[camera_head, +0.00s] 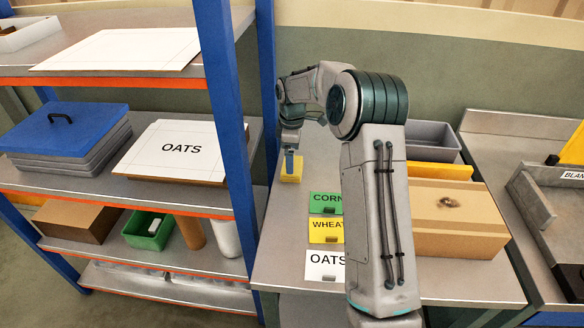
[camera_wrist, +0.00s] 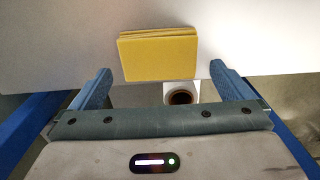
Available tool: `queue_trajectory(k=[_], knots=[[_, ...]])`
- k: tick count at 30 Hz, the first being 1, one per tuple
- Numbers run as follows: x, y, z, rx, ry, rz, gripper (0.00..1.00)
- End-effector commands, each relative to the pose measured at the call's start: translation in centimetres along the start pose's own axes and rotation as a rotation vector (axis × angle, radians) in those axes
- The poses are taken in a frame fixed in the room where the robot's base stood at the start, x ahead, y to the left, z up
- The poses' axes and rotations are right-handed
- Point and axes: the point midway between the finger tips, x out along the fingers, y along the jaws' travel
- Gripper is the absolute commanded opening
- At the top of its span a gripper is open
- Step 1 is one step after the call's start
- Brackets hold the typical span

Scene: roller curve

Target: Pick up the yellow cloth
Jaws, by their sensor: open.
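The yellow cloth (camera_head: 291,173) is a small folded stack on the metal table, near its left edge in the head view. In the wrist view the yellow cloth (camera_wrist: 158,57) lies flat ahead of the fingers, with its folded layers showing along the far edge. My gripper (camera_head: 290,162) is directly above or beside the cloth in the head view. In the wrist view my gripper (camera_wrist: 158,88) is open, with one blue finger on each side of the cloth's near edge. Nothing is between the fingers that I can see gripped.
CORN (camera_head: 325,203), WHEAT (camera_head: 325,231) and OATS (camera_head: 325,265) cards lie on the table. A cardboard box (camera_head: 455,220) and a grey bin (camera_head: 435,137) stand to the right. A blue shelf post (camera_head: 228,130) rises close on the left.

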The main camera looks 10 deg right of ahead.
Motion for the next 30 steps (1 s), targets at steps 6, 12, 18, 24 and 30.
queue_trajectory(k=[6,12,18,24,30], knots=[[3.1,0.1,0.0,0.001,-0.002,-0.004,1.00],[4.0,0.1,0.0,0.000,-0.001,-0.001,1.00],[3.9,0.1,0.0,0.001,-0.001,-0.001,0.78],[3.9,0.1,0.0,0.001,0.000,-0.001,0.68],[3.7,0.1,0.0,0.001,0.000,0.000,0.68]])
